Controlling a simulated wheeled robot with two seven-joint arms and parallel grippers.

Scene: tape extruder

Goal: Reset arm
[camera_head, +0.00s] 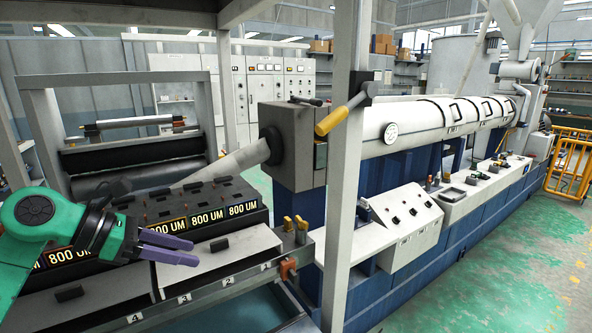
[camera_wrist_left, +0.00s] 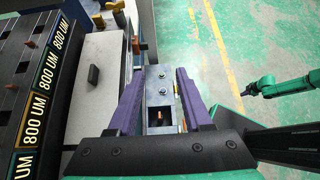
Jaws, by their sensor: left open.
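My left arm is green and comes in from the left in the head view. Its left gripper (camera_head: 180,249) has purple fingers, which are apart and empty in front of the die block labelled 800 UM (camera_head: 207,217). In the left wrist view the left gripper (camera_wrist_left: 163,100) shows its two purple fingers spread over the edge of the machine, with a metal fitting visible between them and nothing held. My right gripper does not show in the head view. A green arm part at the right of the left wrist view has no clear gripper state.
Numbered pale plates (camera_head: 220,258) with black handles lie below the labelled block. A post (camera_head: 348,170) with a yellow-handled lever (camera_head: 332,121) stands right of them. The long extruder barrel (camera_head: 440,118) and control boxes (camera_head: 405,220) run back right. Green floor (camera_head: 510,270) is open at the right.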

